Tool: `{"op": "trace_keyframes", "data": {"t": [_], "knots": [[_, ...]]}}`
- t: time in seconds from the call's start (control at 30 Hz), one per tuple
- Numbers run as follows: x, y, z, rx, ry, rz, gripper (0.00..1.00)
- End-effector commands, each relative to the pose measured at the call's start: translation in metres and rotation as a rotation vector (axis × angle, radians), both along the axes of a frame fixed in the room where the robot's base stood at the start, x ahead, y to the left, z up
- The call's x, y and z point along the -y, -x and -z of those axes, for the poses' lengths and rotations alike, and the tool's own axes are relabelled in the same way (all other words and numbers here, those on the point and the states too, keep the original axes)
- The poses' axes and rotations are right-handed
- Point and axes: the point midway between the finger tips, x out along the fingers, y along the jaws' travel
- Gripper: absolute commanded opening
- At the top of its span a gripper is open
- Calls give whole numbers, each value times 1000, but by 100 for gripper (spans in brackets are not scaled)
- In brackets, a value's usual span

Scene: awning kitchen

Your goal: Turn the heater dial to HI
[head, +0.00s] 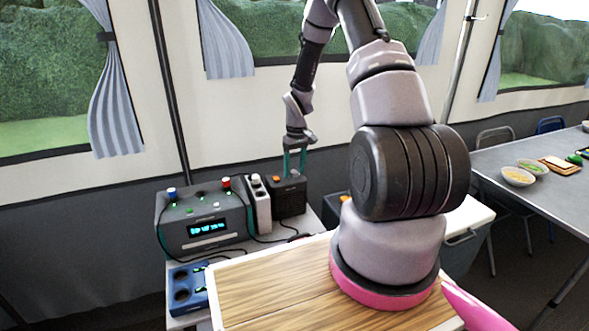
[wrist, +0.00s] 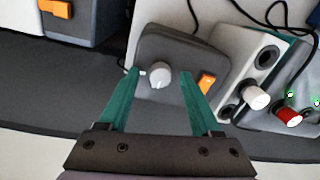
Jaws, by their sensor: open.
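The heater (wrist: 175,50) is a dark grey box with a white round dial (wrist: 159,78) and a lit orange switch (wrist: 207,83). A small white pointer beside the dial faces left in the wrist view; no HI label is readable. In the head view the heater (head: 291,203) stands at the back of the white table, and its dial is hidden or too small to tell. My gripper (wrist: 158,72) is open, its two green fingers on either side of the dial, with gaps visible. In the head view my gripper (head: 294,172) points down over the heater.
A white box with knobs (wrist: 258,72) stands right beside the heater. A grey device with a blue display (head: 207,229) is left of it. Another grey box with an orange switch (wrist: 56,8) is at the wrist view's upper left. Cables lie close by.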

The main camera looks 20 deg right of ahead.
Motion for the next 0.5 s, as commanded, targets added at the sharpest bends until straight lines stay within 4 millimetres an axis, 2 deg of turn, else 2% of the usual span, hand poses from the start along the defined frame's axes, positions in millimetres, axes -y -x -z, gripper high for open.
{"op": "trace_keyframes", "data": {"t": [0.23,0.27,0.4,0.43,0.5], "knots": [[0,0,1,0,0,1,65],[0,0,1,0,0,1,61],[0,0,1,0,0,1,8],[0,0,1,0,0,1,0],[0,0,1,0,0,1,0]]}}
